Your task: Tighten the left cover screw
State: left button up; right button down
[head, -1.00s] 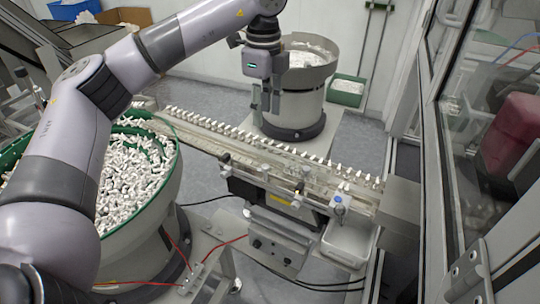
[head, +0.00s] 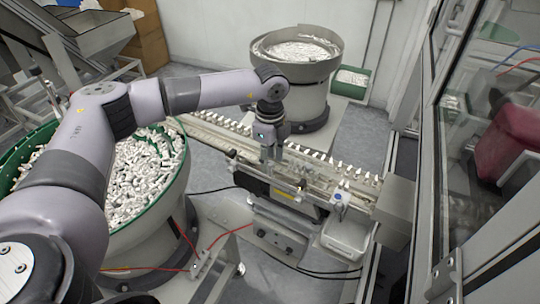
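The linear feed track (head: 325,168) with its clear cover runs diagonally across the middle of the head view, with a row of white caps along it. Small dark screw knobs sit on its near side: one at the left (head: 232,154) and one further right (head: 302,184). My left gripper (head: 271,157) points down over the track between these knobs, its fingers apart with nothing seen between them. Whether the fingertips touch the track or cover I cannot tell. They hide a piece of the track behind them. My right gripper is not in view.
A green-rimmed bowl (head: 186,172) full of white parts stands at the left, below my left arm. A second bowl feeder (head: 300,92) stands behind the track. A white bin (head: 345,236) hangs at the track's right end. A glass-panelled frame (head: 425,150) closes the right side.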

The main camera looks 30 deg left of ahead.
pick_arm(q)
jog(key=shift+c, duration=0.9)
grip_shut()
